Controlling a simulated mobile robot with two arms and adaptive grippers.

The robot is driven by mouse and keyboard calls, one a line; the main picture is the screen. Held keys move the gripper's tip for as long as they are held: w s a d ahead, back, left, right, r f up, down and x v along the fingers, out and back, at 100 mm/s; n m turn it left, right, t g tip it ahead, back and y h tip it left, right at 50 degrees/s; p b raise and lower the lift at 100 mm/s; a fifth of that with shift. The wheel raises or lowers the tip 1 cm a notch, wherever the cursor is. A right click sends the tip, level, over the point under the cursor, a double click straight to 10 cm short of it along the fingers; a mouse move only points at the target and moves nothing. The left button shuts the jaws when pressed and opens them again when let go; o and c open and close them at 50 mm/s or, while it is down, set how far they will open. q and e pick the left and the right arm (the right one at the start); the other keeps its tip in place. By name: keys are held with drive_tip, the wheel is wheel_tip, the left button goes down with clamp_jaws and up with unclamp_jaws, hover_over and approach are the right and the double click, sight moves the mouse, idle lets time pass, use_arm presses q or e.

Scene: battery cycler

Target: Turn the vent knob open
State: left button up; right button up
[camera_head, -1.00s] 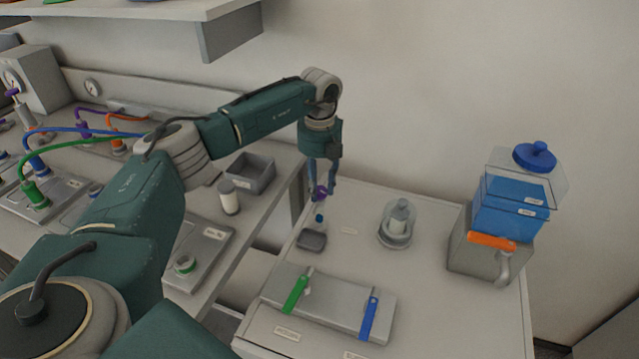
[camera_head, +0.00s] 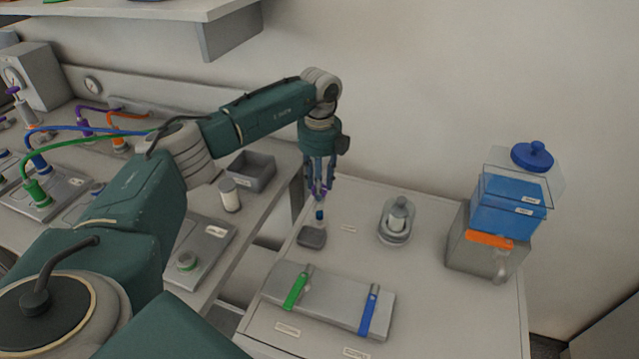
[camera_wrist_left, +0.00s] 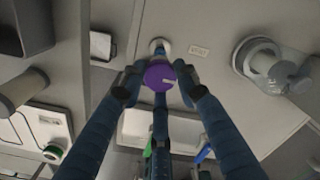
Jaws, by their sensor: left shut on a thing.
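The vent knob (camera_wrist_left: 159,78) is a round purple knob with a light mark on its face. In the left wrist view it sits between the fingertips of my left gripper (camera_wrist_left: 158,82), which is shut on it. In the head view my left gripper (camera_head: 319,190) points down at the back left of the white cabinet top, and its fingers hide most of the purple knob. A small blue part (camera_head: 320,214) shows just below the fingertips. My right gripper is not in view.
A grey plate with a green lever (camera_head: 296,291) and a blue lever (camera_head: 369,312) lies in front. A clear-domed fitting (camera_head: 397,220) stands to the right, and a blue container (camera_head: 508,208) sits on a grey box farther right. A grey tray (camera_head: 252,172) is on the left bench.

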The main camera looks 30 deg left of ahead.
use_arm(q)
drive_tip(key=shift+r, duration=0.1)
drive_tip(key=o, duration=1.2)
drive_tip(key=shift+c, duration=0.2)
wheel_tip(320, 180, up, 12)
